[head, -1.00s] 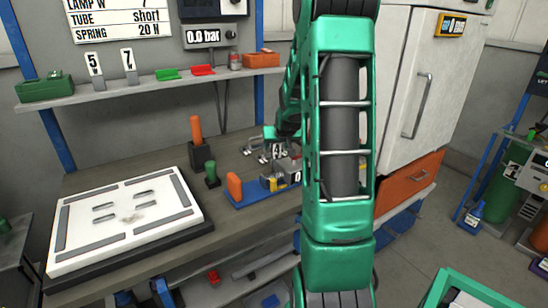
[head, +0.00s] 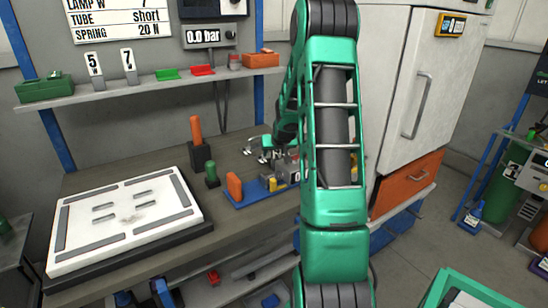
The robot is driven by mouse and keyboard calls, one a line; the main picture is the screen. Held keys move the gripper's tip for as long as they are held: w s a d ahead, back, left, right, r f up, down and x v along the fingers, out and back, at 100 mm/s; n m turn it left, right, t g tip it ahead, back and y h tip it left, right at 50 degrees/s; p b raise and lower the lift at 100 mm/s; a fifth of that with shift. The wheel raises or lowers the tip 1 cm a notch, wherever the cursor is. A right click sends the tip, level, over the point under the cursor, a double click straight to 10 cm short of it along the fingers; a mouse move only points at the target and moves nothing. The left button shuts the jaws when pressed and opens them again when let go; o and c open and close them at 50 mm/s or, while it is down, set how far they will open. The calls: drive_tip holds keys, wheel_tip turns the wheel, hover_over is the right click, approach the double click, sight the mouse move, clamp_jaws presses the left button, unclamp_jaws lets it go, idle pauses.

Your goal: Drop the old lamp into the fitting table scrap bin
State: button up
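My green arm reaches over the fitting table (head: 130,151). I cannot pick out the old lamp. A green-rimmed bin (head: 437,288) with pale contents shows partly at the bottom right; no label tells whether it is the scrap bin.
A white slotted plate (head: 126,214) lies on the left of the table. An orange-handled tool (head: 196,130) stands in a black block behind it. A shelf (head: 150,87) runs above. A white cabinet (head: 400,100) stands right of the arm.

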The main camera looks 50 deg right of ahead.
drive_tip(key=c, duration=1.3)
drive_tip(key=shift+r, duration=0.2)
